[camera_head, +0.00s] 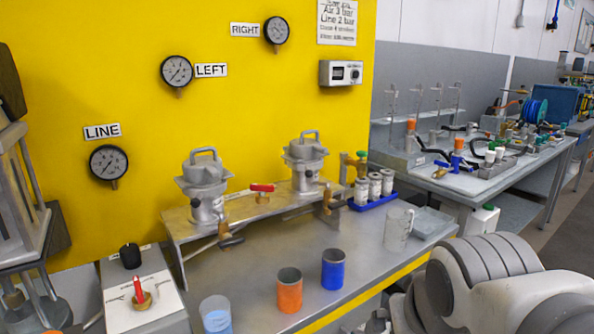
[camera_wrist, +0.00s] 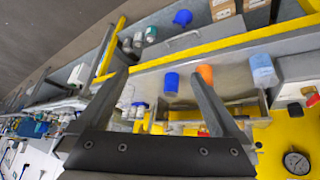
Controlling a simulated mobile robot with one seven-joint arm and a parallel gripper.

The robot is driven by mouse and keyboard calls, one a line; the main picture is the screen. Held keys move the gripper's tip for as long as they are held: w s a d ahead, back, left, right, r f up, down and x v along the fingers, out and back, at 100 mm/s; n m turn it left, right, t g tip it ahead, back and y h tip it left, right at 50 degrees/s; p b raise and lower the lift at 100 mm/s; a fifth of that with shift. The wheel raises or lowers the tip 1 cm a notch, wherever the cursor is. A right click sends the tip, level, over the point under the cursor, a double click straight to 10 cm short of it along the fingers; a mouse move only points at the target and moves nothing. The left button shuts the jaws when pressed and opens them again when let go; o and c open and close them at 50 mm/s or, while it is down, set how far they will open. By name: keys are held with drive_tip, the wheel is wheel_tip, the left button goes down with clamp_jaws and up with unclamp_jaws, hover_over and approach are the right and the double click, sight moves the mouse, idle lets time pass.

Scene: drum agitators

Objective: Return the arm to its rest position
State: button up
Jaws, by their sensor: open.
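My arm (camera_head: 500,285) shows as pale grey rounded links at the lower right of the head view, in front of the bench's right end. My gripper (camera_wrist: 160,74) is out of the head view. In the wrist view its two dark fingers stand wide apart with nothing held between them. Past the fingers lie the bench, a blue cup (camera_wrist: 171,82) and an orange cup (camera_wrist: 205,74), apart from the fingers as far as I can tell. In the head view the orange cup (camera_head: 289,291) and blue cup (camera_head: 333,269) stand upright near the bench's front edge.
A clear beaker of blue liquid (camera_head: 216,315) stands left of the cups. Two grey agitator vessels (camera_head: 205,188) (camera_head: 304,165) sit on a raised shelf with valves. A clear jug (camera_head: 398,228) and a blue tray (camera_head: 372,205) of white containers are at right. A yellow gauge panel (camera_head: 130,60) stands behind.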

drive_tip(key=s+r+g+p, duration=0.1)
drive_tip(key=s+r+p, duration=0.2)
drive_tip(key=r+p, duration=1.2)
drive_tip(key=shift+s+a+y+p, duration=0.2)
drive_tip(key=shift+a+y+p, duration=0.1)
drive_tip(key=shift+y+p, duration=0.1)
